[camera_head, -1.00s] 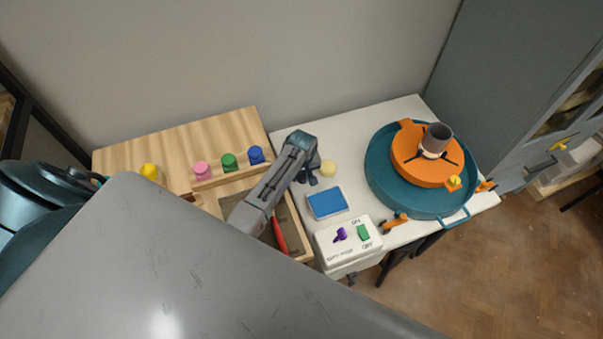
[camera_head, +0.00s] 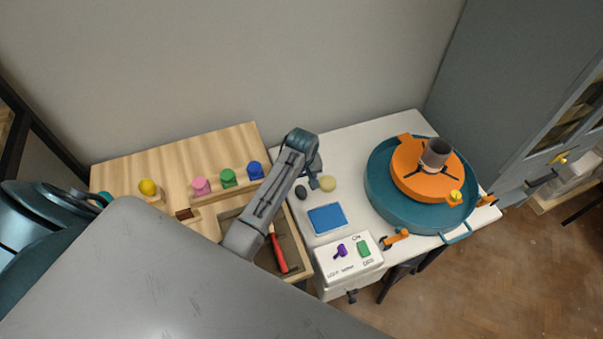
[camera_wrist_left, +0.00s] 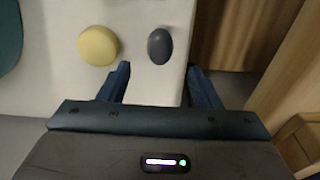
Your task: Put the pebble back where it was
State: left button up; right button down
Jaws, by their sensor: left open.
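The pebble, taken to be the dark grey oval (camera_head: 301,192), lies on the white tabletop just left of a round pale yellow piece (camera_head: 328,184). In the left wrist view the pebble (camera_wrist_left: 160,46) lies ahead of the fingertips, roughly between their lines, with the yellow piece (camera_wrist_left: 98,45) to its left. My left gripper (camera_head: 315,182) is above the table beside the pebble. In the wrist view its two fingers (camera_wrist_left: 159,72) are spread, with nothing between them. My right gripper is not in view.
A blue pad (camera_head: 327,218) and a white switch box (camera_head: 348,258) are nearer the front. A teal basin (camera_head: 391,211) with an orange wheel fills the right. At left, a wooden board (camera_head: 120,170) carries coloured knobs; an open drawer (camera_head: 298,268) holds a red-handled tool.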

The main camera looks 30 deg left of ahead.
pick_arm(q)
jog(key=shift+s+d+r, duration=0.1)
jog(key=shift+s+r, duration=0.05)
jog(key=shift+r, duration=1)
jog(key=shift+s+d+r, duration=0.1)
jog(key=shift+r, duration=1)
